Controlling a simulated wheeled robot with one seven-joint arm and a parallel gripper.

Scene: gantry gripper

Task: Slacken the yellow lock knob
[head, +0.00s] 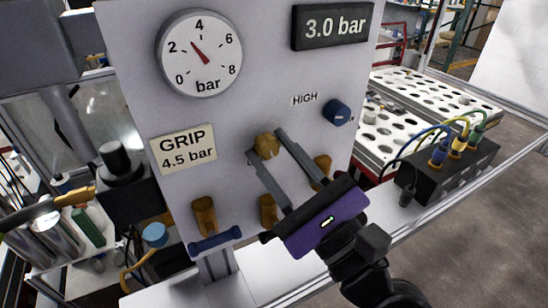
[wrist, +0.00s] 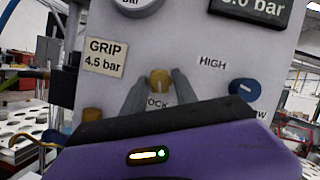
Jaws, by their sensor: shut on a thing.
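The yellow lock knob (head: 267,145) is on the upright grey panel (head: 245,110), below the middle. My gripper (head: 267,148) reaches up to it from the lower right, with one finger on each side of the knob. In the wrist view, the knob (wrist: 160,80) sits between the two fingertips (wrist: 160,88), above a partly hidden label reading "OCK". My gripper is shut on the knob. The gauge (head: 200,53) has a red needle between 2 and 4, and the display (head: 333,25) reads 3.0 bar. A card (head: 184,148) reads GRIP 4.5 bar.
A blue knob (head: 336,111) marked HIGH sits right of the lock knob. Several brass fittings (head: 204,215) line the panel's lower part, near a blue handle (head: 215,240). A black box with coloured cables (head: 455,170) stands at the right. A black cylinder (head: 115,160) is at the left.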

